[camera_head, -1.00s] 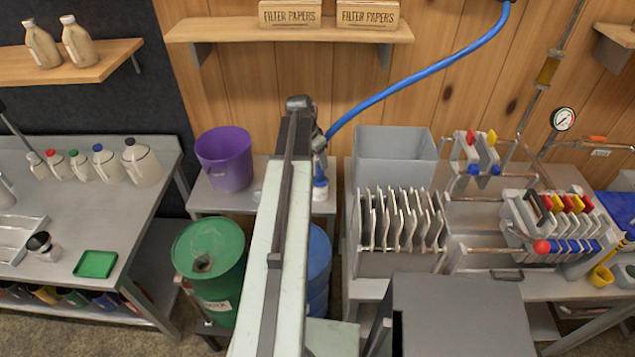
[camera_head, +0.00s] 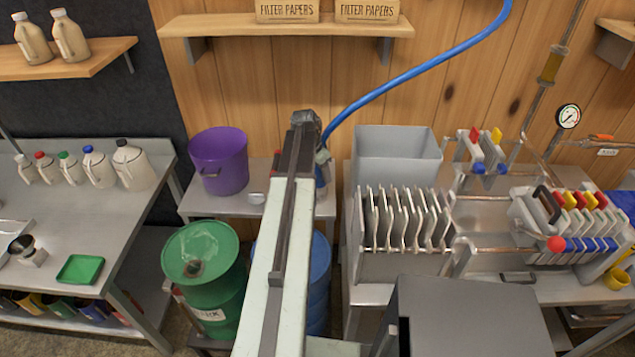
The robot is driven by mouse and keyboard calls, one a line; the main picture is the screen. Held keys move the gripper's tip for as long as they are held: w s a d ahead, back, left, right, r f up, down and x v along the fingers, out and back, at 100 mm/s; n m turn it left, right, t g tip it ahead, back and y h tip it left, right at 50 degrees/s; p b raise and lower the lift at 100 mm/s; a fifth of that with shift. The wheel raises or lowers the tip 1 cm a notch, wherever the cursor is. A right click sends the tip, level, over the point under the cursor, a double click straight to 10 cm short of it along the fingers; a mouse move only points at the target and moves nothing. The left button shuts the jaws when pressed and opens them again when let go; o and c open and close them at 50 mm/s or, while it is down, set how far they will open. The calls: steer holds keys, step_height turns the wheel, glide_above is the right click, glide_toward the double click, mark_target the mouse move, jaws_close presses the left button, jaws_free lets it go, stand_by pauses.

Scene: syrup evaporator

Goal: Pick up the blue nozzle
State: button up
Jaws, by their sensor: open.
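A blue hose (camera_head: 420,68) curves down from the top to the far end of my arm. Something blue, which looks like the nozzle (camera_head: 321,174), shows as a sliver just right of the arm's end, above the back table; most of it is hidden. My gripper (camera_head: 323,160) is at the far end of the arm, largely hidden behind it, and is open. It is close to the nozzle and the hose's lower end; whether they touch I cannot tell.
A grey bin (camera_head: 397,155) and upright filter plates (camera_head: 402,222) stand to the right. Green (camera_head: 202,270) and blue (camera_head: 319,280) drums stand below.

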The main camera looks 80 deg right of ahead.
jaws_close()
steer(key=shift+r, duration=0.15)
step_height(320, 180, up, 10)
steer(key=p, duration=1)
